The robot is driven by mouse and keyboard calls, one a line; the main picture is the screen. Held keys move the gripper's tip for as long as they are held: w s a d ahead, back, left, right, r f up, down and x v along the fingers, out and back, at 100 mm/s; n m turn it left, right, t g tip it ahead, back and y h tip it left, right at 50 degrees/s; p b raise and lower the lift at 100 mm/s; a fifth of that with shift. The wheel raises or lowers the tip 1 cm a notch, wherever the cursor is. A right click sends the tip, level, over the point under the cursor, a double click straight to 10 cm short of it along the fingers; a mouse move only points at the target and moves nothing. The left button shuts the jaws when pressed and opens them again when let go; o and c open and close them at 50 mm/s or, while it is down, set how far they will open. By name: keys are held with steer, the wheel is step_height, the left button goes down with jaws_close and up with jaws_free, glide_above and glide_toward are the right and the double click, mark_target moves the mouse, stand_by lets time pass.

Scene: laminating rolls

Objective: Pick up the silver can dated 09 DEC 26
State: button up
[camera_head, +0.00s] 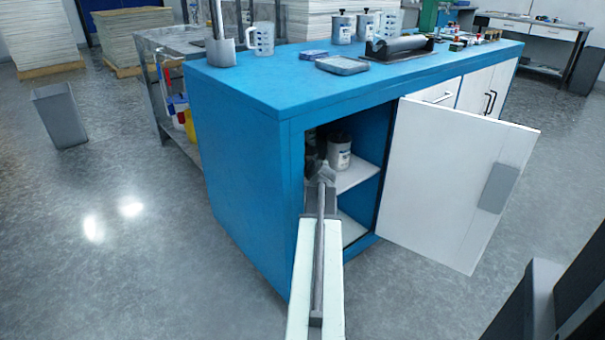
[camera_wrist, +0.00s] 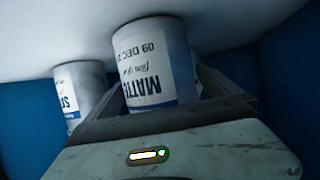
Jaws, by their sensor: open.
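In the wrist view a pale grey can (camera_wrist: 155,65) with a white label stands upside down in the picture. Its label reads "09 DEC 2", with the last digit cut off, and "MATT" in larger letters. My gripper (camera_wrist: 160,92) is open, with one finger on each side of this can; I cannot tell whether either finger touches it. In the head view my gripper (camera_head: 322,175) reaches into the open cabinet at shelf height. A can (camera_head: 339,155) shows to its right there, and a darker shape sits behind the gripper; I cannot tell which is the dated can.
A second labelled can (camera_wrist: 80,90) stands close on the left in the wrist view, its date unreadable. The white shelf (camera_head: 358,176) and blue cabinet walls surround my gripper. The open white door (camera_head: 445,180) stands to the right.

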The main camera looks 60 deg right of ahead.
steer(key=c, duration=2.1)
steer(key=shift+r, duration=0.1)
